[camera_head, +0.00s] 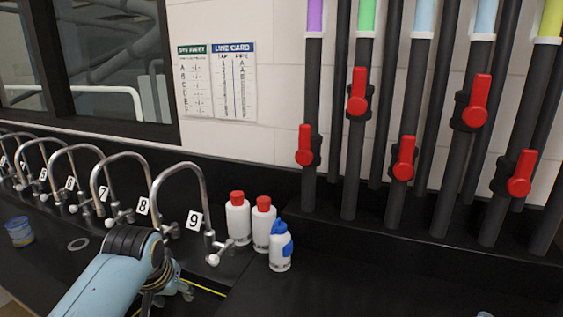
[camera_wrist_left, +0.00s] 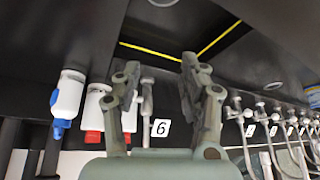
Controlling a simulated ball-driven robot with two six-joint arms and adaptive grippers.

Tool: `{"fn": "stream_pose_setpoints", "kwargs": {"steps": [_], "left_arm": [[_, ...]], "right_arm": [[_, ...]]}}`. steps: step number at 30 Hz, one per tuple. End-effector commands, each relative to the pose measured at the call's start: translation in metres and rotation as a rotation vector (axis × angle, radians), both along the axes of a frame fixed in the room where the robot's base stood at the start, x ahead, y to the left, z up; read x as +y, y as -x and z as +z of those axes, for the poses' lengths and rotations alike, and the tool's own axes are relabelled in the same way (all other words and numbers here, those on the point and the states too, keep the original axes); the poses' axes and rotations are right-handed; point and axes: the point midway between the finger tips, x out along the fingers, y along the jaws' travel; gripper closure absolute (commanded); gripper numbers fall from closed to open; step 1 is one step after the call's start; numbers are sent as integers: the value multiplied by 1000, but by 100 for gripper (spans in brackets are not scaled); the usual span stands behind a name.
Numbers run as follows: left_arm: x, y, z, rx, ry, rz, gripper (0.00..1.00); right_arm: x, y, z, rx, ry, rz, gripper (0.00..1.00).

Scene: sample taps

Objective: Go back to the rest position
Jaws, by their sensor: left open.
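My left gripper (camera_head: 180,287) is low in the head view, mostly hidden behind my own light-blue arm, over the dark counter in front of the tap labelled 9 (camera_head: 194,200). In the left wrist view, which is turned upside down, its two fingers (camera_wrist_left: 160,82) stand apart with nothing between them. My right gripper is in neither view.
Two white red-capped bottles (camera_head: 238,219) (camera_head: 263,224) and a blue-topped bottle (camera_head: 281,249) stand right of tap 9. More curved taps (camera_head: 75,165) line the back left. A blue-and-yellow jar (camera_head: 19,231) and a ring (camera_head: 78,244) lie left. Pipes with red valve handles (camera_head: 359,92) rise right.

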Motion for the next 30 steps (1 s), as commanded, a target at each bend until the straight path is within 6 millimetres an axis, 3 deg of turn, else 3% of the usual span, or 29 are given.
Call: {"fn": "stream_pose_setpoints", "kwargs": {"steps": [1, 3, 6, 12, 18, 25, 30], "left_arm": [[13, 38, -3, 19, -12, 0, 58], [24, 84, 2, 40, -24, -5, 58], [33, 138, 15, 66, -39, -24, 58], [39, 211, 42, 101, -56, -63, 58], [38, 262, 70, 126, -65, -101, 58], [35, 308, 100, 148, -70, -144, 58], [38, 298, 48, 163, -68, -137, 58]], "right_arm": [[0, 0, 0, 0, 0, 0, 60], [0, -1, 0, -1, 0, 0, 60], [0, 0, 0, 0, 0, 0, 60], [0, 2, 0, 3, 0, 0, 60], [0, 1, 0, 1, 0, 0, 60], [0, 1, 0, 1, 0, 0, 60], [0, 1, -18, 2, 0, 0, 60]]}}
